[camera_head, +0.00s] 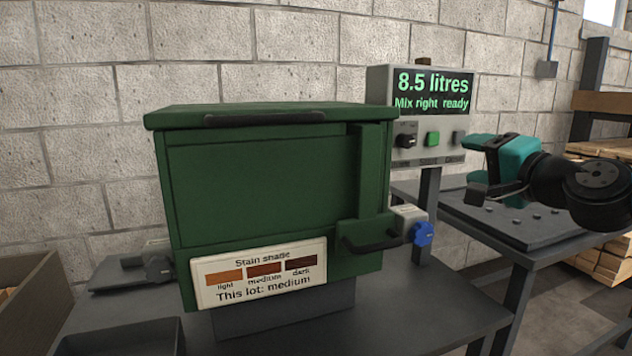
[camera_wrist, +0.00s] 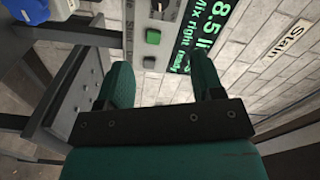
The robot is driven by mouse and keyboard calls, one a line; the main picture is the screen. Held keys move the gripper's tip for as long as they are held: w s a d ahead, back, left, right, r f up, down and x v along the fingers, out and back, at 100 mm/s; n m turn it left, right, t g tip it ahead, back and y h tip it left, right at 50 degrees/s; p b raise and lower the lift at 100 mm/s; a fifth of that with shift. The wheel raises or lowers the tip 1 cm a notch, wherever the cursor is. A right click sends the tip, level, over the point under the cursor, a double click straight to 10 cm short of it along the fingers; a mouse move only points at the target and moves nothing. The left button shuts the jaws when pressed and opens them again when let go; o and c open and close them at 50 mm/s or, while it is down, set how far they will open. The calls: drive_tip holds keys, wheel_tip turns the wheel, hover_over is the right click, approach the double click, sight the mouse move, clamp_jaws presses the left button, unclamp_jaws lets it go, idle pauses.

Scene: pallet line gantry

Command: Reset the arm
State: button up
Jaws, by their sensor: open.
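My gripper (camera_head: 476,165) is the teal and black tool at the right of the head view, held in the air to the right of the control box and pointing left. In the wrist view its two teal fingers (camera_wrist: 163,80) stand apart with nothing between them. The control box (camera_head: 420,115) has a screen reading "8.5 litres, Mix right ready". Below the screen are a black knob (camera_head: 406,140) and a green button (camera_head: 432,138). The green button also shows in the wrist view (camera_wrist: 153,36), ahead of the fingers.
A green lidded cabinet (camera_head: 265,190) stands on the dark bench, with a "Stain shade" card (camera_head: 259,274) reading "This lot: medium". A blue valve knob (camera_head: 423,234) sits at its right. A studded dark table (camera_head: 540,222) lies below my gripper. Stacked timber (camera_head: 605,262) is at far right.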

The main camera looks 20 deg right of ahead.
drive_tip(key=s+a+f+n+g+y, duration=0.1)
drive_tip(key=a+f+n+g+y, duration=0.3)
drive_tip(key=a, duration=0.5)
drive_tip(key=s+a+f+n+g+y, duration=0.1)
drive_tip(key=a+f+n+g+y, duration=0.3)
drive_tip(key=a, duration=0.5)
drive_tip(key=s+a+f+n+g+h, duration=0.2)
drive_tip(key=s+a+f+n+g, duration=0.1)
drive_tip(key=s+a+n+g, duration=0.4)
drive_tip(key=s+a+f+n+g+h, duration=0.25)
drive_tip(key=s+n, duration=0.25)
drive_tip(key=s, duration=0.4)
wheel_tip(320, 180, up, 19)
drive_tip(key=p, duration=2)
drive_tip(key=shift+s, duration=0.2)
drive_tip(key=shift+d+f+g, duration=0.1)
drive_tip(key=shift+d+g, duration=0.05)
drive_tip(key=shift+g, duration=0.1)
